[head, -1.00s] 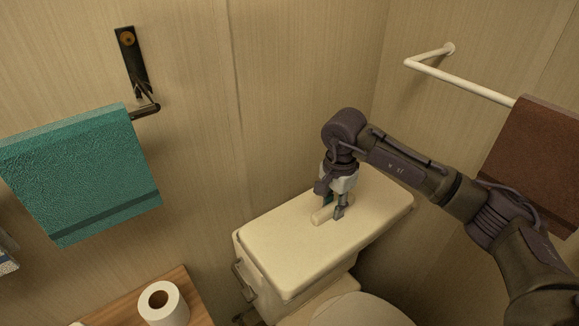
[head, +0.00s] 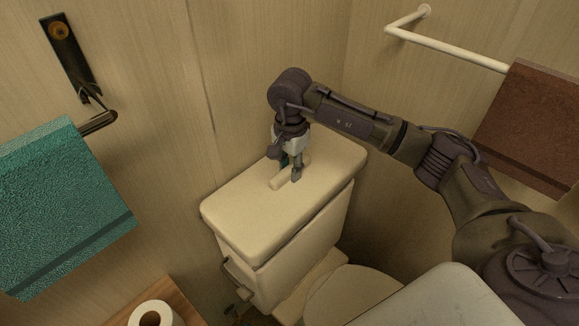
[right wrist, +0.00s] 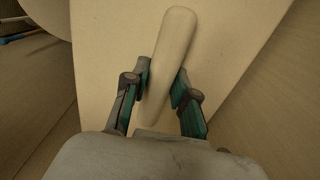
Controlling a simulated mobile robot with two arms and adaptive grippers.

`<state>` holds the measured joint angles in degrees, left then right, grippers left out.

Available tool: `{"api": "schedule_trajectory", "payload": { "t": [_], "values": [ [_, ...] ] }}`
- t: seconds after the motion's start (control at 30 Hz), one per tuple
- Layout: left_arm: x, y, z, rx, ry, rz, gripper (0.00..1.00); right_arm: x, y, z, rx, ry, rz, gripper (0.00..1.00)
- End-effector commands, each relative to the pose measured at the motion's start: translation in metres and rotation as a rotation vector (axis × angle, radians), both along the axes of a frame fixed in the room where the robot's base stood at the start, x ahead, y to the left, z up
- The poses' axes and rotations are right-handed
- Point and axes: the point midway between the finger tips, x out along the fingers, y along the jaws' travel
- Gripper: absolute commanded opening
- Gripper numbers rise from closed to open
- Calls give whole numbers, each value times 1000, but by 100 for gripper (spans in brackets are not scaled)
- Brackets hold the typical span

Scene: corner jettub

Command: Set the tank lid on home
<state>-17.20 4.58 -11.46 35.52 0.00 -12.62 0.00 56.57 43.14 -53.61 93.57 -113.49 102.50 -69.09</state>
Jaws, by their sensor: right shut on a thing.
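The cream tank lid (head: 245,222) lies across the top of the toilet tank (head: 300,255) in the head view. A pale rounded bar handle (head: 276,183) runs across the lid's top. My right gripper (head: 290,176) points down at the lid and is shut on this handle. In the right wrist view the handle (right wrist: 172,45) lies between the two fingers (right wrist: 162,82), with the lid's flat top (right wrist: 115,50) behind it. The lid looks about level over the tank; I cannot tell whether it is fully seated. My left gripper is not in view.
Walls stand close behind and to the right of the tank. A teal towel (head: 65,215) hangs at left, a brown towel (head: 530,125) on a white rail (head: 450,52) at right. A toilet roll (head: 155,314) stands on a wooden top at lower left. The toilet seat lid (head: 350,293) is in front.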

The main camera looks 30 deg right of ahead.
Motion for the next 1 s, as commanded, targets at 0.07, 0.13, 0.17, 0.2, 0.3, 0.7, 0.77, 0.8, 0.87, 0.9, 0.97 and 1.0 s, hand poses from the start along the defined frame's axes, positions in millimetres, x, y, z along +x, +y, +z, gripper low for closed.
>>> {"api": "schedule_trajectory", "payload": {
  "t": [0.07, 0.13, 0.17, 0.2, 0.3, 0.7, 0.77, 0.8, 0.87, 0.9, 0.97, 1.0],
  "values": [
    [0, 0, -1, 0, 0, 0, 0, 1, 0, 0, 1, -2, 0, 0],
    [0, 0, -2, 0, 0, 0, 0, 0, 0, -2, 1, -2, 0, 0],
    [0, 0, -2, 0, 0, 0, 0, 0, 0, -3, 1, -2, 0, 0],
    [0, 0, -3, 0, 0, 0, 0, 0, 0, -5, 1, -2, 0, 0],
    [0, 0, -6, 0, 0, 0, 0, 0, 0, -9, 2, -2, 0, 0],
    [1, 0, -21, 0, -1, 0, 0, 1, 0, -36, 2, -2, 0, 0],
    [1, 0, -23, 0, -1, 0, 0, 0, 1, -40, 2, -2, 0, 0],
    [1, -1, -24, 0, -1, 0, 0, 0, 0, -42, 2, -2, 0, 0],
    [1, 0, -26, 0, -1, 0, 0, 0, 1, -47, 2, -2, 0, 0],
    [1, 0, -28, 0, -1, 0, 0, 0, 1, -49, 2, 0, 0, 0],
    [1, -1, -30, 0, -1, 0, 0, 0, 0, -53, 2, -2, 0, 0],
    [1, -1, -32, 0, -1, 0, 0, 0, 0, -56, 2, -2, 0, 0]
  ]
}}
